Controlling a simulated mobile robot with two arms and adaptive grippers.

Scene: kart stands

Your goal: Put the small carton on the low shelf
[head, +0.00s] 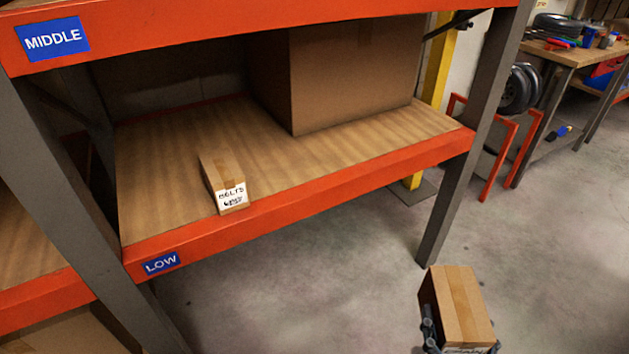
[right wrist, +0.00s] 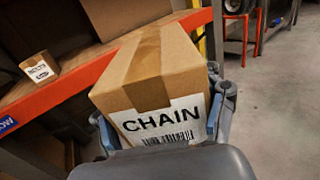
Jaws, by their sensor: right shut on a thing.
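My right gripper (head: 460,338) is shut on a brown taped carton (head: 457,296) at the bottom right of the head view. Its fingers clasp the carton on two opposite sides. In the right wrist view the carton (right wrist: 150,68) carries a white CHAIN label with a barcode. It is over the floor, in front of the rack and apart from it. The low shelf (head: 160,190) has a wooden deck and an orange front beam with a blue LOW sign (head: 162,263). My left gripper is not in view.
A large carton (head: 350,75) stands at the back right. Bare deck lies between them. The middle shelf's beam (head: 250,22) hangs above, and a grey upright (head: 465,140) stands at the right.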

